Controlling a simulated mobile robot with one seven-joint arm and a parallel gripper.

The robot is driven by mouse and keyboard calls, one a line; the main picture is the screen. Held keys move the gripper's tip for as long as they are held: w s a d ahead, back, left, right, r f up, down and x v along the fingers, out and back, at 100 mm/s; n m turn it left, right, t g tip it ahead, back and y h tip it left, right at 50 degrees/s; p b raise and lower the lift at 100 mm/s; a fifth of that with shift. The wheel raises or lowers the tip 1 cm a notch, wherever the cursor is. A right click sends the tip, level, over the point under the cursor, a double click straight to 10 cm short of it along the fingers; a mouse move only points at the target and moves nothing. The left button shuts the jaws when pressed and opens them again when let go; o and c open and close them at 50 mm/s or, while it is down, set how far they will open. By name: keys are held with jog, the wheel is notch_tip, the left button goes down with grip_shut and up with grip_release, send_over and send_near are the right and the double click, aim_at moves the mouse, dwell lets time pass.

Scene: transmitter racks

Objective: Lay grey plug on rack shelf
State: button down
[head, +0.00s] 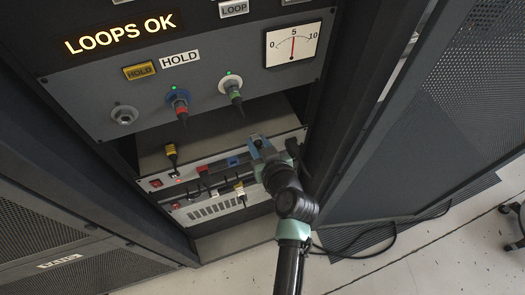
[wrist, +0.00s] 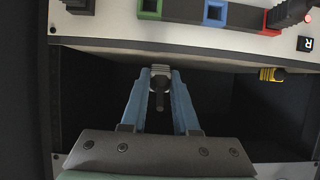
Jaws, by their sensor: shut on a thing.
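In the head view my gripper (head: 256,141) is at the right side of the open bay, below the HOLD panel. I cannot make out the plug clearly there. The rack shelf (head: 152,162) is the grey surface in that bay, above the lower unit with coloured sockets. The plug appears held over or in front of this bay; I cannot tell whether it touches the shelf.
A yellow plug (head: 171,155) is at the shelf's left front; it also shows in the wrist view (wrist: 271,74). A rack door (head: 400,150) stands open at right. The lower unit (head: 212,208) holds several dark plugs.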

aim_at(250, 133)
jog(key=shift+w+a+f+b, duration=0.15)
jog(key=shift+w+a+b, duration=0.25)
jog(key=shift+w, duration=0.65)
jog(key=shift+w+a+f+b, duration=0.2)
jog(key=shift+w+b, duration=0.3)
jog(key=shift+w, duration=0.5)
jog(key=shift+w+a+f+b, duration=0.1)
jog(key=shift+w+a+b, duration=0.35)
jog(key=shift+w, duration=0.6)
jog(key=c, duration=0.6)
grip_release()
jog(key=shift+s+d, duration=0.1)
jog(key=shift+s, duration=0.05)
